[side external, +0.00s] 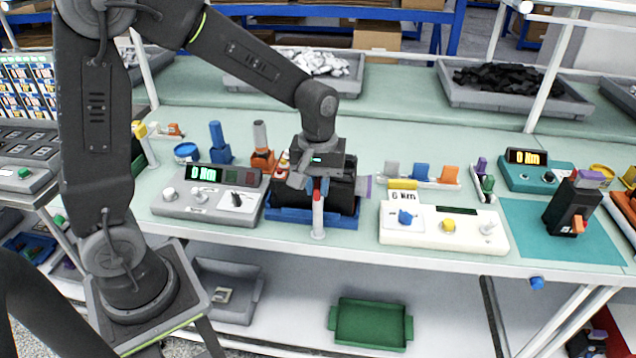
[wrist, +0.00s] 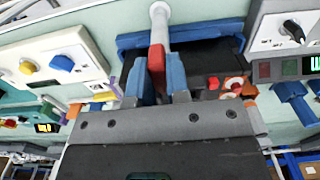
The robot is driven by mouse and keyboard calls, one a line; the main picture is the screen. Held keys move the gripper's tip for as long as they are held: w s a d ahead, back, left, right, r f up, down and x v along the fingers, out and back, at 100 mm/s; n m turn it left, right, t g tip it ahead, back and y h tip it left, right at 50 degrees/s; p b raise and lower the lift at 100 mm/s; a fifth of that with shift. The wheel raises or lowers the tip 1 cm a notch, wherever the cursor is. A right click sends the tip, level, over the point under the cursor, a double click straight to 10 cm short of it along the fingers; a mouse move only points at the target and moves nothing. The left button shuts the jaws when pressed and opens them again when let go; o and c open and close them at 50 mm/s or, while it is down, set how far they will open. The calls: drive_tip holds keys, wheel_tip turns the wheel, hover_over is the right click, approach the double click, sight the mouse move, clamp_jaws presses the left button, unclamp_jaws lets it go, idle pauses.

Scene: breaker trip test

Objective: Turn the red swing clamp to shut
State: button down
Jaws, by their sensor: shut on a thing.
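The red swing clamp (wrist: 157,56) is a narrow red bar between the two blue fingers of my gripper (wrist: 156,72) in the wrist view. My gripper is shut on it. In the side view my gripper (side external: 317,186) points down at the front of the blue fixture (side external: 285,214), and a little red of the clamp (side external: 318,195) shows below the fingertips. A pale upright post (side external: 318,222) stands under the red part, at the fixture's front edge. A black breaker block (side external: 342,192) sits in the fixture, partly hidden by my gripper. The clamp's far end is hidden.
A grey test box (side external: 185,206) with a lit display stands left of the fixture. A cream control box (side external: 440,238) stands to the right. Blue and orange parts (side external: 262,160) stand behind. Another black breaker (side external: 570,205) is on a teal mat (side external: 520,225) far right.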

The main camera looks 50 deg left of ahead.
sight(318, 183)
drive_tip(key=c, duration=1.1)
unclamp_jaws()
wheel_tip(318, 183, up, 14)
drive_tip(key=s+d+f+m+t, duration=0.1)
drive_tip(key=s+f+m+t, duration=0.1)
drive_tip(key=s+m+t, duration=0.3)
drive_tip(key=s+m, duration=0.4)
drive_tip(key=s, duration=0.6)
drive_tip(key=shift+s+d+t, duration=0.25)
drive_tip(key=shift+d+t, duration=0.05)
